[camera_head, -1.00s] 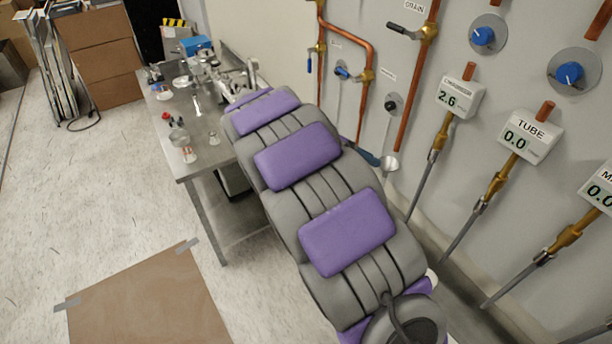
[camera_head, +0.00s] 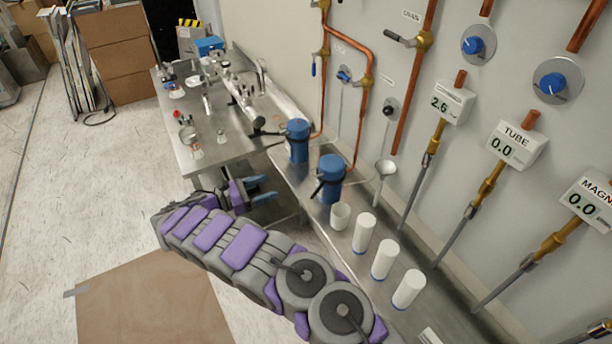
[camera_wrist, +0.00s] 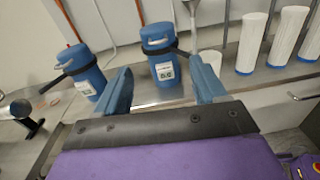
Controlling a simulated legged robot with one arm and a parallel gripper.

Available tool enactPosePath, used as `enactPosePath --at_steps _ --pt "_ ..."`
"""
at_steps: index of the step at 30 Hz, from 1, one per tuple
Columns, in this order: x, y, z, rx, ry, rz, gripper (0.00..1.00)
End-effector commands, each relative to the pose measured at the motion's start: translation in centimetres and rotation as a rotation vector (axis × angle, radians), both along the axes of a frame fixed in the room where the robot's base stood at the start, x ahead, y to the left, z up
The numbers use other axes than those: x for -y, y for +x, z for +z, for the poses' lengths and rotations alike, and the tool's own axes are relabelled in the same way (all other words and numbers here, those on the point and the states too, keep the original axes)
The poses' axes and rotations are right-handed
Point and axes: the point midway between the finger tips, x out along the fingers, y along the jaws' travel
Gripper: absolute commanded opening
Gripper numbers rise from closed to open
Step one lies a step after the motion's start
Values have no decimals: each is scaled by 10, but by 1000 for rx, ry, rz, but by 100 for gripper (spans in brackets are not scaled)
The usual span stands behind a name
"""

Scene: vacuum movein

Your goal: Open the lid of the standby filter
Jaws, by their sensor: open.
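Two blue filter canisters with lids and dark handles stand on the metal bench by the wall. The farther canister (camera_head: 298,142) shows at left in the wrist view (camera_wrist: 88,76). The nearer canister (camera_head: 330,180) is at centre in the wrist view (camera_wrist: 165,68) and has a small display on its front. I cannot tell which is the standby filter. Both lids look closed. My gripper (camera_head: 266,190) has blue fingers spread apart and empty, short of the canisters.
A white cup (camera_head: 340,216) and several white cylinders (camera_head: 363,232) stand right of the nearer canister. A metal table (camera_head: 210,160) with small glassware is at left.

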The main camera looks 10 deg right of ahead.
Motion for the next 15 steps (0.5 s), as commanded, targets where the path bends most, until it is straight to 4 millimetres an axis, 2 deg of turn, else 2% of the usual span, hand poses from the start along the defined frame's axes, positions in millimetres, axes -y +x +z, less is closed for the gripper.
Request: enactPosePath --at_steps 1,3,7,11,15 --pt "-9 -1 -9 -12 -8 15 71" --pt "-17 -2 -15 -20 -17 28 71" --pt "-22 -3 -20 -27 -24 38 71" --pt "-15 0 -20 -27 -25 37 71" --pt "0 4 -19 -25 -25 35 71"
